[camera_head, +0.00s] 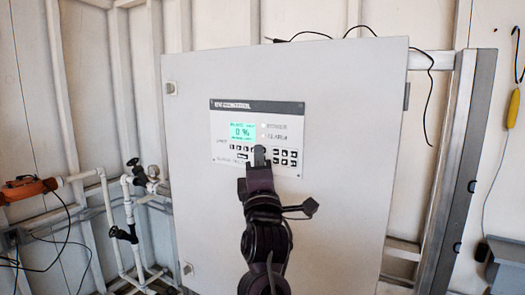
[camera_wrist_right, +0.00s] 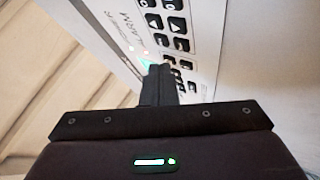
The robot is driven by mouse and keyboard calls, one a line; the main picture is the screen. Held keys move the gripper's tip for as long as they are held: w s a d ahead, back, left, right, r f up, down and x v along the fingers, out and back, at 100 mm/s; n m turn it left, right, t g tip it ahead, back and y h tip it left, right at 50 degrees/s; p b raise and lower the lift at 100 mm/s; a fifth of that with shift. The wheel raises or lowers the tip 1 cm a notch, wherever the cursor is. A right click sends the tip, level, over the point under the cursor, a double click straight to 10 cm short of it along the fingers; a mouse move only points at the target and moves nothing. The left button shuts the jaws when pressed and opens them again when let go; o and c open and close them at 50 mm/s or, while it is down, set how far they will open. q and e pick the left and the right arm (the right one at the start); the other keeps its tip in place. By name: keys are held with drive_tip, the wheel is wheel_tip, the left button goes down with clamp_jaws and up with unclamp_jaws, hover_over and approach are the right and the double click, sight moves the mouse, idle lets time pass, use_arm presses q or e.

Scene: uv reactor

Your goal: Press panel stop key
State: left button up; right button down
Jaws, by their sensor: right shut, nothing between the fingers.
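The control panel (camera_head: 257,108) is set in the front of a large white cabinet. It has a green lit display (camera_head: 242,132) reading 0 % and rows of small dark keys (camera_head: 285,157) below and to the right. My right gripper (camera_head: 259,150) is shut and empty, with its fingertips in front of the keypad's middle, hiding some keys. In the wrist view, the shut fingers (camera_wrist_right: 158,72) point at the panel, close to the keys (camera_wrist_right: 178,25). Contact cannot be told. The stop key's label is too small to read. My left gripper is not in view.
The white cabinet (camera_head: 340,200) fills the middle. White pipes with valves (camera_head: 125,205) and an orange device (camera_head: 28,188) are at the left. Thin black cables run over the cabinet's top.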

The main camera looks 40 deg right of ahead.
drive_tip(key=shift+a, duration=0.1)
drive_tip(key=shift+s+a+p, duration=0.25)
drive_tip(key=shift+a+p, duration=0.1)
drive_tip(key=shift+a, duration=0.2)
drive_tip(key=a, duration=0.1)
drive_tip(key=s+a+p, duration=0.1)
drive_tip(key=a, duration=0.1)
drive_tip(key=s+a+p, duration=0.1)
drive_tip(key=shift+a, duration=0.3)
idle(0.7)
